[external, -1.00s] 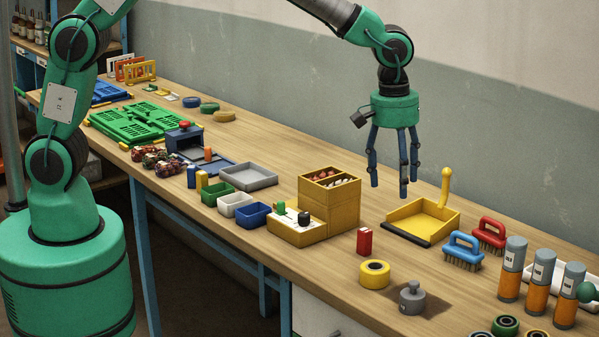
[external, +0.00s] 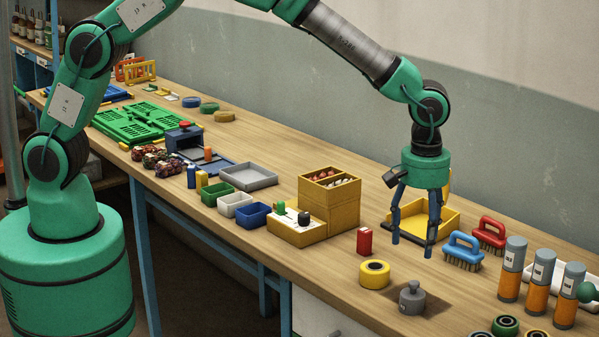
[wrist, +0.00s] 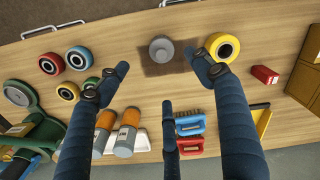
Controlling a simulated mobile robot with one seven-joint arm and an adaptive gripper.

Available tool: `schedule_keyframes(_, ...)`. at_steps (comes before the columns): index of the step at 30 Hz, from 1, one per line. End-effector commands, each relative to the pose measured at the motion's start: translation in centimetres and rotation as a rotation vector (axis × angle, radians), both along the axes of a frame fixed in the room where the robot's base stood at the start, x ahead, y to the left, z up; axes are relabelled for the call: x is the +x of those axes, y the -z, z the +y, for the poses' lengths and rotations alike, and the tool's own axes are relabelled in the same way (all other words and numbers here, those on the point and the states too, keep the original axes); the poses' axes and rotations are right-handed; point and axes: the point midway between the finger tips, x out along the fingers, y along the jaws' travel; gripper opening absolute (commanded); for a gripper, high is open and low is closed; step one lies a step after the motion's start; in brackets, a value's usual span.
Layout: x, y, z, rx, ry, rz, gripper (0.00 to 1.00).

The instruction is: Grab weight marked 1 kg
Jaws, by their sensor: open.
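A grey knobbed weight (external: 412,298) stands upright on a dark square patch near the table's front edge. In the wrist view the weight (wrist: 161,49) shows from above, beyond the fingertips and between them. No marking on it can be read. My gripper (external: 413,248) is open and empty, pointing down above the table, behind the weight and in front of the yellow dustpan. Its three blue fingers are spread in the wrist view (wrist: 165,85). Nothing touches the fingers.
A yellow ring (external: 374,275) and a red box (external: 364,241) stand left of the weight. Blue (external: 464,251) and red (external: 489,235) brushes and several grey-orange cylinders (external: 538,288) stand to the right. The yellow dustpan (external: 452,217) lies behind. Several small wheels (external: 505,325) sit at the front right.

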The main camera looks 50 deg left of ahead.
Motion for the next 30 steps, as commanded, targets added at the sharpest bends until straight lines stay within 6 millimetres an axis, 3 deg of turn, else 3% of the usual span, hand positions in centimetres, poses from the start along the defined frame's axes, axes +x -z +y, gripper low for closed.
schedule_keyframes(16,0.0,7.3,0.1,0.002,0.000,0.001,0.67)
schedule_keyframes(30,0.0,8.2,0.1,0.001,0.000,0.001,0.67)
